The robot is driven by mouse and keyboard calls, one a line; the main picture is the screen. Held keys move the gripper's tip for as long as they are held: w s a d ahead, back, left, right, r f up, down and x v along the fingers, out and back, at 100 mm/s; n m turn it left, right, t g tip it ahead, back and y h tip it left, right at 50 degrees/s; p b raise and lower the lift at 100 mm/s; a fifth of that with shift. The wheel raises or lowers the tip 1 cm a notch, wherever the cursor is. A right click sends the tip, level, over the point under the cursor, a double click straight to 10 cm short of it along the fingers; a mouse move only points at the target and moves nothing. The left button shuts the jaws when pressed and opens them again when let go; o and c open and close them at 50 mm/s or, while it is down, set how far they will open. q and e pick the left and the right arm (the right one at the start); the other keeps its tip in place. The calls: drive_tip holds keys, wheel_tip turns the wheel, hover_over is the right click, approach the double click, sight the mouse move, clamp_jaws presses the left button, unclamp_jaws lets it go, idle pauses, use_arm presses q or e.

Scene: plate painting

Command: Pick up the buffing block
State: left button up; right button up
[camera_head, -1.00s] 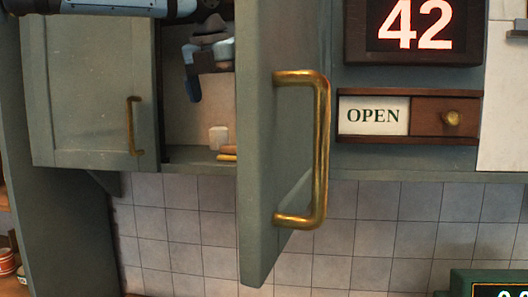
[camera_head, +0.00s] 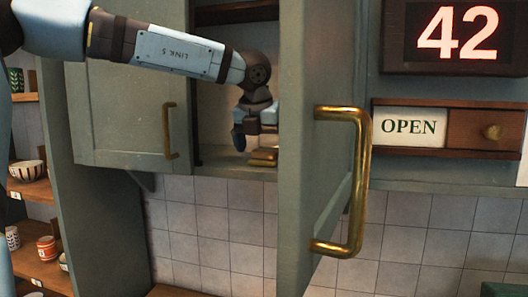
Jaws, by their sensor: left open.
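My left gripper (camera_head: 253,138) reaches into the open wall cabinet (camera_head: 230,174), its fingers pointing down just above the shelf. It is open, with one dark blue finger showing on the left. The open cabinet door (camera_head: 302,150) cuts off its right side. A small tan, wood-coloured piece (camera_head: 263,157) lies on the shelf just below and right of the fingers, partly hidden by the door. I cannot tell whether it is the buffing block. No other loose object shows clearly on the shelf. My right gripper is not in view.
The open door's brass handle (camera_head: 358,185) sticks out to the right. The left door (camera_head: 125,120) is closed. An OPEN sign (camera_head: 409,127) hangs under a 42 display (camera_head: 458,33). Shelves with a striped bowl (camera_head: 27,171) and cups stand at far left.

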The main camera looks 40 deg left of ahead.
sight(265, 150)
use_arm(q)
drive_tip(key=shift+w+x, duration=0.2)
drive_tip(key=shift+x, duration=1)
drive_tip(key=shift+s+r, duration=0.2)
drive_tip(key=shift+c, duration=0.5)
drive_tip(key=c, duration=1)
drive_tip(key=shift+r, duration=0.4)
wheel_tip(265, 150, up, 19)
drive_tip(key=b, duration=0.2)
drive_tip(key=shift+r, duration=0.1)
